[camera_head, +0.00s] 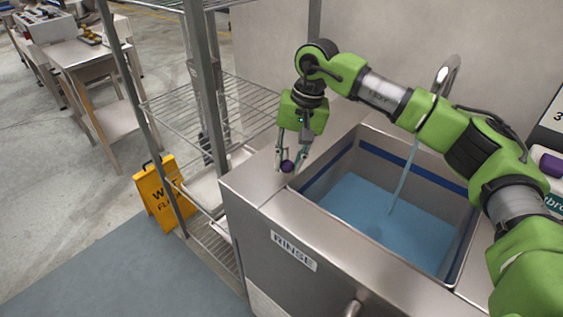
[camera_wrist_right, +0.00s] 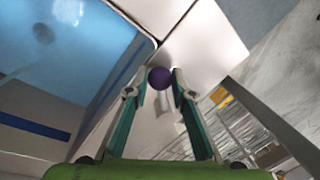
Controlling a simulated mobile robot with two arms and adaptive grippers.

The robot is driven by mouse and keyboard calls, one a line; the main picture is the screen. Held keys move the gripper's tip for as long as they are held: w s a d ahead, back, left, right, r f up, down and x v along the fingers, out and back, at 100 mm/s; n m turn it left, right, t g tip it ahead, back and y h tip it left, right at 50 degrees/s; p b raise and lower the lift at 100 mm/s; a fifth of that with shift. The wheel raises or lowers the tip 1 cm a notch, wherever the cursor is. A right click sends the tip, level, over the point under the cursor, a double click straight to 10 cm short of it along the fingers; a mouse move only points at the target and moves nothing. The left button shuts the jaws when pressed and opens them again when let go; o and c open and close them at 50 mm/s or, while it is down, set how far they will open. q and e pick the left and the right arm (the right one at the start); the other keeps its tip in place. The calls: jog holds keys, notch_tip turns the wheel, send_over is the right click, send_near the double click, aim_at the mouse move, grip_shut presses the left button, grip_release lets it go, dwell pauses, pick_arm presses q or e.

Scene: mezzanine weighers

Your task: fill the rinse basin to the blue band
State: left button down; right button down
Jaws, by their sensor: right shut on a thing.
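The rinse basin (camera_head: 331,205) is a steel sink with a "RINSE" label on its front. A blue band (camera_head: 412,165) runs along its inner walls. Light blue water (camera_head: 385,215) stands in it, its surface below the band. A stream runs from the curved spout (camera_head: 447,75) into the water. My right gripper (camera_head: 290,165) is at the basin's left rim, shut on a small round purple knob (camera_wrist_right: 160,78). The fingers flank the knob in the wrist view, where the water (camera_wrist_right: 65,45) also shows. My left gripper is out of view.
A wire shelf rack (camera_head: 185,115) stands left of the basin, with a yellow wet-floor sign (camera_head: 158,195) beside it. Steel tables (camera_head: 85,55) are at the far left. A purple item (camera_head: 551,165) sits at the right edge. The floor at the left is mostly clear.

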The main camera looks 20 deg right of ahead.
dwell(0.3)
jog(key=c, duration=1.8)
grip_release()
jog(key=shift+o, duration=0.2)
notch_tip(320, 180, up, 12)
jog(key=d, duration=0.2)
jog(key=shift+s, duration=0.35)
jog(key=shift+d+f, duration=0.1)
